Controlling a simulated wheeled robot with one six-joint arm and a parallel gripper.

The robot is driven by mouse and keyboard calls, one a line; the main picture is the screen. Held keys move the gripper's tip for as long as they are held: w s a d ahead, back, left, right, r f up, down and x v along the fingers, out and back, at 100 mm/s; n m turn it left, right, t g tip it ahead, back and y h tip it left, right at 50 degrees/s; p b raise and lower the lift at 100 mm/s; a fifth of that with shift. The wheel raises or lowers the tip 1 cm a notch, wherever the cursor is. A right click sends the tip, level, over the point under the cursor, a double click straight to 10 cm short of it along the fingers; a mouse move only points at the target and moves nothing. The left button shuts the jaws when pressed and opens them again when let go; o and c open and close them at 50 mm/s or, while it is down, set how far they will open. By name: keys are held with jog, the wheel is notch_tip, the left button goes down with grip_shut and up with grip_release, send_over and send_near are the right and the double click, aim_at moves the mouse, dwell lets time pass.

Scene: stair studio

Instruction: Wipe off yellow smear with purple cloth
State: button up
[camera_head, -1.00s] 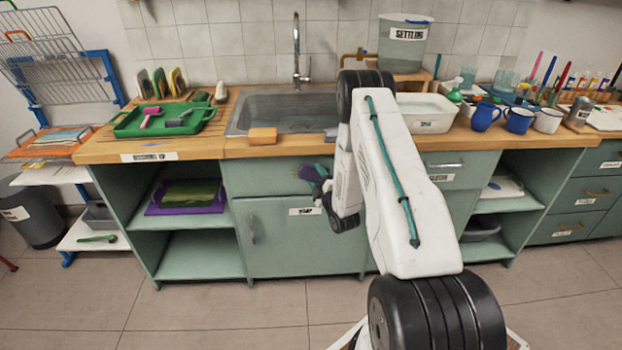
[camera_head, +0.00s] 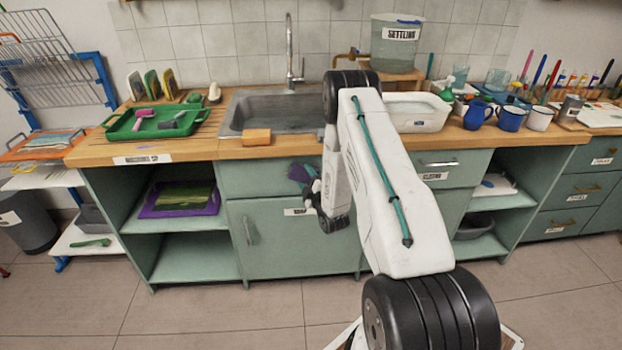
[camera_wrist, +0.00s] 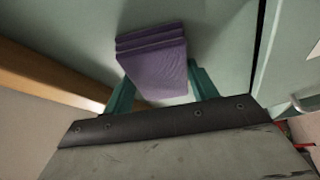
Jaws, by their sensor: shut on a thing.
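The folded purple cloth (camera_wrist: 152,62) is held between the two teal fingers of my gripper (camera_wrist: 163,88), which is shut on it. In the head view, the cloth (camera_head: 299,173) and my gripper (camera_head: 310,184) are in front of the green cabinet under the sink, below the counter edge. In the wrist view the cloth is close to a green cabinet surface; I cannot tell whether it touches. I cannot make out a yellow smear in either view; my arm hides part of the counter and cabinet fronts.
An orange sponge (camera_head: 256,137) lies at the front edge of the sink (camera_head: 245,112). A green tray (camera_head: 118,131) is at left, a white basin (camera_head: 416,122) at right, beside blue mugs (camera_head: 478,115). A purple tray (camera_head: 158,211) sits on the left shelf. The floor in front is clear.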

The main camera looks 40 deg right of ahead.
aim_at(295, 177)
jog(key=shift+w+a, duration=0.5)
jog(key=shift+a, duration=0.3)
jog(key=shift+w+a, duration=0.5)
jog(key=shift+a, duration=0.25)
jog(key=shift+w+a, duration=0.55)
jog(key=shift+a, duration=0.15)
jog(key=shift+w+a, duration=0.5)
jog(key=shift+a, duration=0.2)
jog(key=shift+s+a, duration=0.55)
jog(key=shift+s, duration=0.3)
jog(key=shift+s+a, duration=0.55)
jog(key=shift+s, duration=0.25)
jog(key=shift+s+a, duration=0.55)
jog(key=shift+s, duration=0.3)
jog(key=shift+s+a, duration=0.45)
jog(key=shift+s, duration=0.2)
jog(key=shift+s+a, duration=0.4)
jog(key=shift+s, duration=0.2)
